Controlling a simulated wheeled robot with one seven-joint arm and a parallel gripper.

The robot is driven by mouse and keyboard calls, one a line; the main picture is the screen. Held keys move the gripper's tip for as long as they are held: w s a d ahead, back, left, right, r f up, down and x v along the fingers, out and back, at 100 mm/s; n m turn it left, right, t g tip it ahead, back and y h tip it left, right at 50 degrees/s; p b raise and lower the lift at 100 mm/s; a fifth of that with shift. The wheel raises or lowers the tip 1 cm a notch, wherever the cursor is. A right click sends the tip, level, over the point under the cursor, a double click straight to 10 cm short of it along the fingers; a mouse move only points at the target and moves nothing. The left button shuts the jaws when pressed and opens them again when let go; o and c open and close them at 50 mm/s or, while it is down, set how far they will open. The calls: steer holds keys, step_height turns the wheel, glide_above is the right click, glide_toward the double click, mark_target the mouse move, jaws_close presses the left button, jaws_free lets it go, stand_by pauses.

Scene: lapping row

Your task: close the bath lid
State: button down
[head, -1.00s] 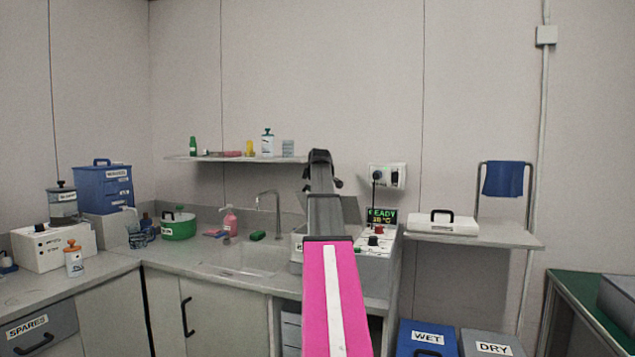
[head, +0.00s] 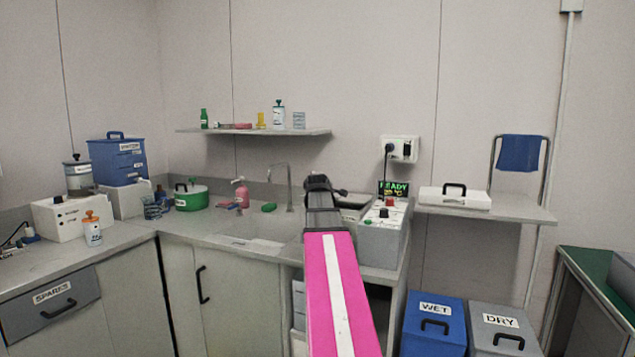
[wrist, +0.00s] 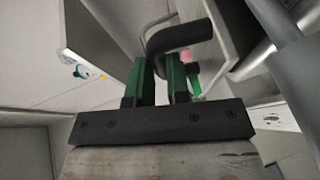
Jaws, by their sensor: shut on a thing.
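The bath (head: 380,243) is a grey box with a control panel and a lit READY display (head: 393,189), at the right end of the counter. Its lid (head: 352,201) shows in part just right of my arm's dark end; my arm hides the rest, so its exact angle is unclear. In the wrist view, my gripper (wrist: 160,82) has its green fingers closed around a black bar handle (wrist: 187,34). A grey panel (wrist: 218,25) beside the handle looks like the lid. In the head view the fingers are hidden by my pink arm.
A sink with a tap (head: 289,188) lies left of the bath. A green pot (head: 190,201) and a pink bottle (head: 241,193) stand on the counter. A white lidded box (head: 455,198) sits on the right shelf. WET (head: 433,328) and DRY (head: 502,330) bins stand below.

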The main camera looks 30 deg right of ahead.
steer(key=shift+f, duration=0.25)
steer(key=c, duration=1.1)
jaws_free()
steer(key=v, duration=1.1)
